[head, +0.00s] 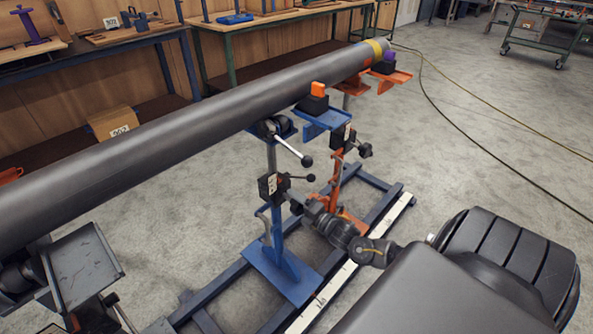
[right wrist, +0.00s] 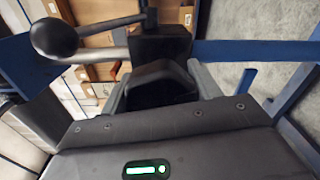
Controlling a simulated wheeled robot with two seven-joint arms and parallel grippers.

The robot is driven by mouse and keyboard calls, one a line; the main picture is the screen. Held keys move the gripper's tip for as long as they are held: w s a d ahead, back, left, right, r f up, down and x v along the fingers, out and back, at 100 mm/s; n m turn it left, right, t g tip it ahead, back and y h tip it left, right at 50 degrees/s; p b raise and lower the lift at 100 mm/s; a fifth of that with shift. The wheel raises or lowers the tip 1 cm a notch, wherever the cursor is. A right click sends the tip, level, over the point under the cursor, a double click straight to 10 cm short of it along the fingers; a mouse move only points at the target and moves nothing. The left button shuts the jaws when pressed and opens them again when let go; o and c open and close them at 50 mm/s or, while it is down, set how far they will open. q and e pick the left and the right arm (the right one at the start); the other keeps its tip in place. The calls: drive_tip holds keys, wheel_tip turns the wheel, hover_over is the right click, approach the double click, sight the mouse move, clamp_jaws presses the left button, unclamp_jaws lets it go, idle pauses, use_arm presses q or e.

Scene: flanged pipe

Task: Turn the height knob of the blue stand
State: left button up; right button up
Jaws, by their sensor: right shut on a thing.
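The blue stand (head: 270,215) holds up the long grey pipe (head: 160,145) on its roller head. A black clamp block (head: 270,186) sits on its post, with a ball-ended lever (head: 297,178) above the knob side. The dark height knob (head: 296,207) sticks out from the post towards my right gripper (head: 306,207). In the right wrist view the black knob (right wrist: 158,86) sits between my two fingers, which are shut on it and hide part of its sides. The lever's black ball (right wrist: 54,38) is close by on the left. My left gripper is not in view.
An orange stand (head: 337,175) is just behind the blue one. Both stand on a blue floor frame with a pale scale strip (head: 340,280). A grey-trayed stand (head: 82,265) is at the lower left. Workbenches line the back; the floor at right is open, with cables.

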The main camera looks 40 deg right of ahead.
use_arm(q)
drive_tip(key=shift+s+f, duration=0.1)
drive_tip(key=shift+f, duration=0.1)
use_arm(e)
drive_tip(key=shift+a, duration=0.1)
drive_tip(key=o, duration=1)
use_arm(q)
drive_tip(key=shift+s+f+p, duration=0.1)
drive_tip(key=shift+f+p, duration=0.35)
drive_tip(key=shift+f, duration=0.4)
use_arm(e)
drive_tip(key=s, duration=0.7)
drive_tip(key=s+d, duration=0.1)
drive_tip(key=s, duration=0.2)
drive_tip(key=shift+s, duration=0.35)
